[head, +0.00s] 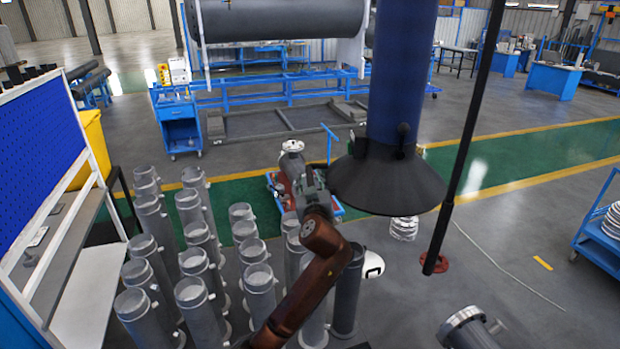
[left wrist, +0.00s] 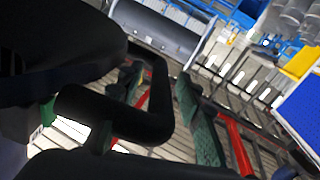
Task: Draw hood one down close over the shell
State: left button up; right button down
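Hood one, a dark flared cone (head: 385,183) under a thick blue duct (head: 403,70), hangs at the upper right of centre. My left gripper (head: 312,184) is at its left rim; the head view does not show clear contact. In the left wrist view, a black bent bar (left wrist: 155,115) crosses in front of the green-padded fingers (left wrist: 165,105). The fingers stand apart, and I cannot tell whether the bar lies between them. A grey flanged part (head: 468,328), perhaps the shell, is cut off at the bottom edge. My right gripper is not visible.
Several grey flanged tubes (head: 196,292) stand upright at the lower left. A black pole (head: 467,150) with a red end slants down right of the hood. A blue cart (head: 597,240) stands at the right edge. Floor between pole and cart is clear.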

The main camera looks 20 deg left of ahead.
pick_arm(q)
jog(key=shift+c, duration=0.7)
grip_shut()
